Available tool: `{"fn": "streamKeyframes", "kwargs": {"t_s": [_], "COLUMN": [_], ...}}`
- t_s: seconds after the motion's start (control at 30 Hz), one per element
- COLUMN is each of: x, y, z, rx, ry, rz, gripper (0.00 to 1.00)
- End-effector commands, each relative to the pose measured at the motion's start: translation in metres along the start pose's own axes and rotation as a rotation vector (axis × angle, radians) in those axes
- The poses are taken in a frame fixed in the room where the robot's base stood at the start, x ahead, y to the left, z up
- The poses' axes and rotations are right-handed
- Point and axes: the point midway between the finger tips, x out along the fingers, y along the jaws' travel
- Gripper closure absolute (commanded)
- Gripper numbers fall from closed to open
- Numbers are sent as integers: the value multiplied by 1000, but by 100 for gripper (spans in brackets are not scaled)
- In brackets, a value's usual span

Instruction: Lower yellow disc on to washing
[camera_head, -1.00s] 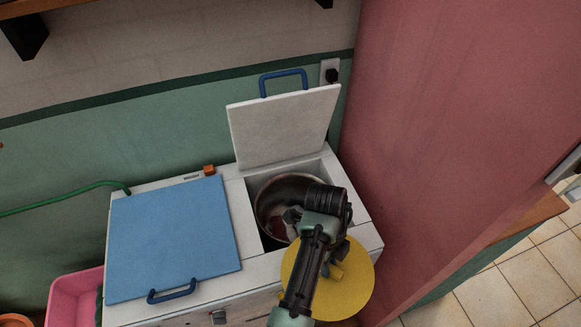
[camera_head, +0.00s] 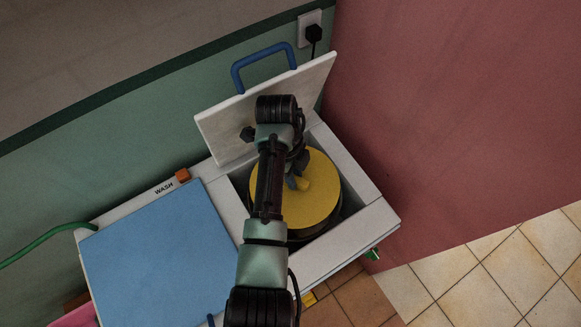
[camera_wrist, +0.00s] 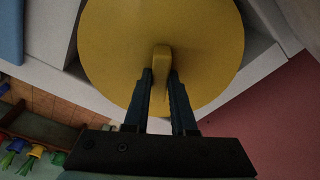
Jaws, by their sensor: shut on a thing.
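The yellow disc (camera_head: 318,200) lies over the round drum in the open right compartment of the white washing machine (camera_head: 368,225). It covers most of the drum opening; the washing under it is hidden. My gripper (camera_head: 298,183) is above the disc, shut on its raised yellow handle. In the wrist view, the two dark fingers of my gripper (camera_wrist: 160,98) are on both sides of the handle (camera_wrist: 161,62), and the disc (camera_wrist: 120,40) fills the top middle. I cannot tell how deep the disc sits or whether it touches the washing.
The white lid (camera_head: 220,125) with a blue handle (camera_head: 265,62) stands open behind the compartment, close to my arm. A blue lid (camera_head: 160,260) covers the left compartment. A red wall (camera_head: 440,120) rises at the right. A green hose (camera_head: 45,240) runs at the left.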

Motion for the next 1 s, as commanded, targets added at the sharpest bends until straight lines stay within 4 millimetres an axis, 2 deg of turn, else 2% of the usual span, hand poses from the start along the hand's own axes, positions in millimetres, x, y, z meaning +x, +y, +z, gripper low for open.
{"fn": "streamKeyframes", "kwargs": {"t_s": [0.2, 1.0], "x": [21, 83], "y": [0, 0], "z": [3, 12], "rx": [0, 0], "ry": [0, 0], "rz": [0, 1], "gripper": [100, 100]}}
